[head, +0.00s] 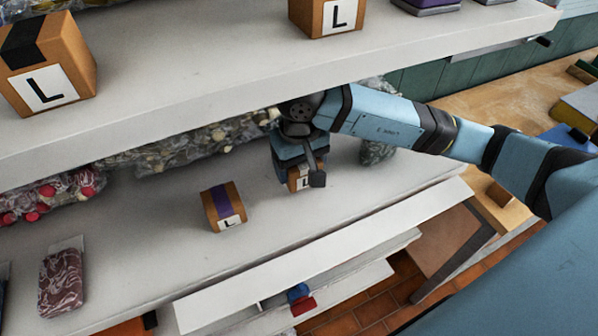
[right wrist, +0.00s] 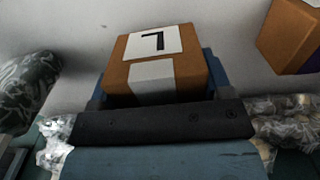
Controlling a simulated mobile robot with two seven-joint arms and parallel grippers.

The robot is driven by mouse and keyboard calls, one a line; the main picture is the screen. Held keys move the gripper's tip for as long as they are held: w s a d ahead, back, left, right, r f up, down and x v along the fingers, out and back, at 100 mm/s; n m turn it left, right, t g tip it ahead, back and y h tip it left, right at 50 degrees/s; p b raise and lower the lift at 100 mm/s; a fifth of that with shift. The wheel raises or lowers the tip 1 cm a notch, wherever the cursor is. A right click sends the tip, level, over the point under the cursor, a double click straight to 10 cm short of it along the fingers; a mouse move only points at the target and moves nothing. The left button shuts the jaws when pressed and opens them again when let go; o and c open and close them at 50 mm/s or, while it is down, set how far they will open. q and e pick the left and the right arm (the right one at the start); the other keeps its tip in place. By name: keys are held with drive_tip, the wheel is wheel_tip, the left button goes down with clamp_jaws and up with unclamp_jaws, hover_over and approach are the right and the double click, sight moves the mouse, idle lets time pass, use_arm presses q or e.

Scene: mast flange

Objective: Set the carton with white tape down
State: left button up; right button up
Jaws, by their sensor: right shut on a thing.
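My right gripper (head: 303,172) reaches in from the right over the middle shelf and is shut on a small brown carton (head: 293,182). In the right wrist view the carton (right wrist: 190,70) shows a white label with a black L and a strip of white tape (right wrist: 152,77). The gripper's fingers flank it on both sides. The carton is at or just above the shelf; whether it touches is hard to tell. A carton with purple tape (head: 224,206) stands on the same shelf to the left. My left gripper is not in view.
The middle shelf (head: 345,190) has bare room around the cartons. The upper shelf (head: 200,72) overhangs behind and above, bearing a black-taped carton (head: 48,65) and another L carton (head: 327,16). Bags (head: 190,143) line the back. A reddish pack (head: 62,280) lies at left.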

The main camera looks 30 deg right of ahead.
sight(299, 178)
wheel_tip(299, 178, down, 3)
drive_tip(key=shift+f+p, duration=0.15)
drive_tip(key=shift+p, duration=0.4)
drive_tip(key=shift+w+f, duration=0.2)
drive_tip(key=shift+f, duration=0.15)
drive_tip(key=shift+f, duration=0.2)
drive_tip(key=o, duration=1.1)
drive_tip(key=shift+r, duration=0.1)
drive_tip(key=shift+c, duration=0.2)
